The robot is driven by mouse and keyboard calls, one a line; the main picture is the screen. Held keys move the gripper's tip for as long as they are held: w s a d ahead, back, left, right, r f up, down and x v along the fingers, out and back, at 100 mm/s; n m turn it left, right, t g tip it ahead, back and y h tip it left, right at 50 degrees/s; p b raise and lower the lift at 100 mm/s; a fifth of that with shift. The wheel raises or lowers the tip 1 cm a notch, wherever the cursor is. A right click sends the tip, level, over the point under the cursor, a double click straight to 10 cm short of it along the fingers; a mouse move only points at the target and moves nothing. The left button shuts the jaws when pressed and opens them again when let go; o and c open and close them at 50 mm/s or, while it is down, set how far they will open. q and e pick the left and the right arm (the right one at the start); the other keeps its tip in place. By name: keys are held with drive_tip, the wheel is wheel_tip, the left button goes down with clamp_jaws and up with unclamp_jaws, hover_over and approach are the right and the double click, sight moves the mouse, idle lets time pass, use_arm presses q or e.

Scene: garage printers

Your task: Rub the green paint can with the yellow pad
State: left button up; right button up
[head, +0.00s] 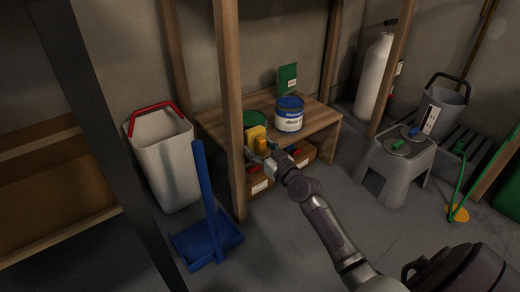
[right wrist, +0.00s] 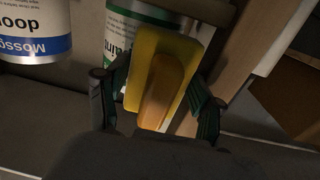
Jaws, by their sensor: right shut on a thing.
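The green paint can (head: 257,117) stands on a low wooden shelf, partly hidden by the pad and a post. In the right wrist view the can (right wrist: 120,38) shows its white label and green band behind the pad. My right gripper (head: 266,153) is shut on the yellow pad (head: 255,134), holding it by its orange handle. In the right wrist view the pad (right wrist: 143,55) is right in front of the can and overlaps its label; I cannot tell whether they touch. My left gripper is not in view.
A blue-labelled paint can (head: 289,115) stands on the shelf (head: 318,121), right of the green can. A green packet (head: 287,78) is behind. A wooden post (head: 232,150) stands close left. A blue dustpan (head: 207,242), white bin (head: 160,160) and grey stool (head: 397,165) stand on the floor.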

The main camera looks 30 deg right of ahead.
drive_tip(key=shift+d+b, duration=2.3)
drive_tip(key=shift+d, duration=0.7)
drive_tip(key=a+p, duration=0.5)
drive_tip(key=shift+a+r, duration=0.1)
drive_tip(key=shift+r, duration=0.1)
drive_tip(key=shift+a+f+p, duration=0.15)
drive_tip(key=shift+a+p, duration=0.3)
drive_tip(key=shift+p, duration=0.05)
drive_tip(key=shift+f, duration=0.1)
